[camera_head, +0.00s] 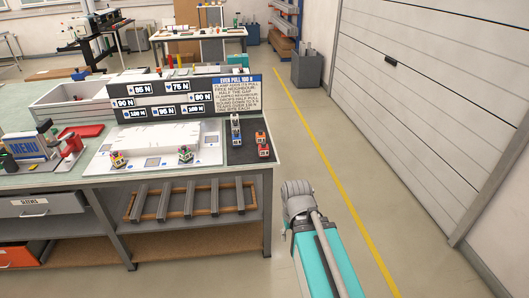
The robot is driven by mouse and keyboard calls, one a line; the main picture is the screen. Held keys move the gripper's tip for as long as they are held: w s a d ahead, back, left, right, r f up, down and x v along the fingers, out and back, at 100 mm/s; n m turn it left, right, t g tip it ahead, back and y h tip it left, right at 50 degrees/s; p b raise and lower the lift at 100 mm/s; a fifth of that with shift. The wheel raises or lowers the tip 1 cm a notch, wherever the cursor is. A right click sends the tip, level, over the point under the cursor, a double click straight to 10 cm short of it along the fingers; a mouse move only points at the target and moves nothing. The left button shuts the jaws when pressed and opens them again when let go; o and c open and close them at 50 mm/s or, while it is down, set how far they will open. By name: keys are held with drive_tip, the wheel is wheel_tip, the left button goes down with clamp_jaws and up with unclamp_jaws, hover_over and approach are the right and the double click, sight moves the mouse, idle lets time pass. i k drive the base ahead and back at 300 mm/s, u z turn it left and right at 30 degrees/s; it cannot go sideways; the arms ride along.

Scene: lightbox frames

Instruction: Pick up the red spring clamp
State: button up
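A small red clamp-like piece (263,150) sits near the right front corner of the black mat (242,156) on the workbench. An orange piece (260,137) of similar shape sits just behind it. The pieces are too small to make out jaws or fine detail. My teal and grey arm rises from the bottom of the head view, to the right of the bench and apart from it. No gripper fingers show.
A white board (155,140) left of the mat carries a yellow-and-red piece (118,159) and a green-topped piece (185,154). A sign panel (185,97) stands behind them. A red tray (82,131) lies further left. Open floor (310,140) lies right of the bench.

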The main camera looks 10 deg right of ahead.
sight(263, 151)
drive_tip(key=u, duration=0.05)
drive_tip(key=i, duration=1)
drive_tip(key=z, duration=0.05)
